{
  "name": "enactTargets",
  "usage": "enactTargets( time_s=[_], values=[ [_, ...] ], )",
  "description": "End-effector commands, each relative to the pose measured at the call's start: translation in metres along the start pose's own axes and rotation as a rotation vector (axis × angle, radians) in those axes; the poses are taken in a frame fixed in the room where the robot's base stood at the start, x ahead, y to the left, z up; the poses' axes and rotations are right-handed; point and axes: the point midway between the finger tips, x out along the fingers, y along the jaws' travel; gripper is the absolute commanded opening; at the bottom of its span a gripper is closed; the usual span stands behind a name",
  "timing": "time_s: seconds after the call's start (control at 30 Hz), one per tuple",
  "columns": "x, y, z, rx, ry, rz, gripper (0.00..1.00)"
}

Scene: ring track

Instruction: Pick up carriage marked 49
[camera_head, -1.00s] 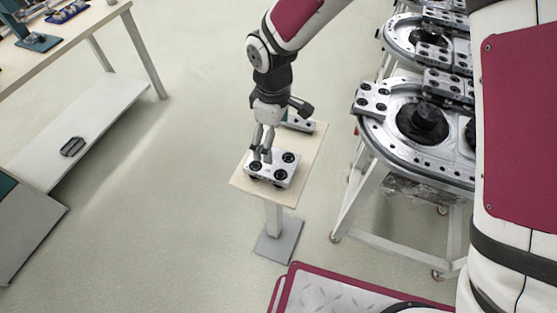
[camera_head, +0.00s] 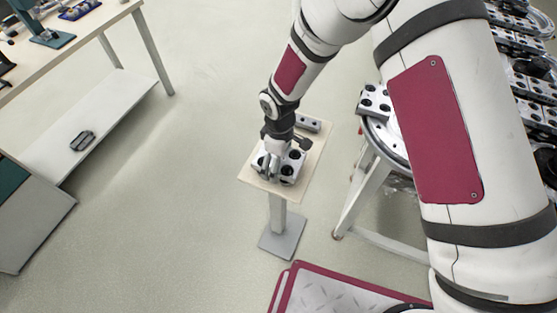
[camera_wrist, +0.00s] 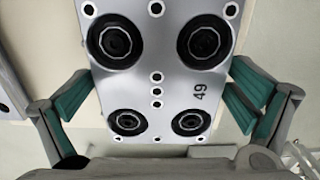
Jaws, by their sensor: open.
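My gripper (camera_head: 270,174) is over the carriage, pointing down. In the wrist view my gripper (camera_wrist: 158,108) is open, with one green-padded finger on each side of the plate. The right finger is close to the plate's edge; I cannot tell whether it touches. My wrist hides part of the carriage in the head view.
A second silver block (camera_head: 308,122) lies at the back of the pedestal table (camera_head: 311,165). The ring track (camera_head: 386,139) on its white frame stands to the right, partly hidden by my arm. A workbench (camera_head: 92,30) is at the upper left. Open floor lies between.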

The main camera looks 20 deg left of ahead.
Motion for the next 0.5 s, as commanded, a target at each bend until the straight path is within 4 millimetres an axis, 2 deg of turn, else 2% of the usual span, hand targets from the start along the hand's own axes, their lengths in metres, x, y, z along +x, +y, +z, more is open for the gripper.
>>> enactTargets(
  time_s=[0.23,0.5],
  values=[
    [0.001,0.0003,-0.0002,0.0,0.001,0.001,0.98],
    [0.0008,0.0002,-0.0002,0.0,0.001,0.0,0.37]
  ],
)
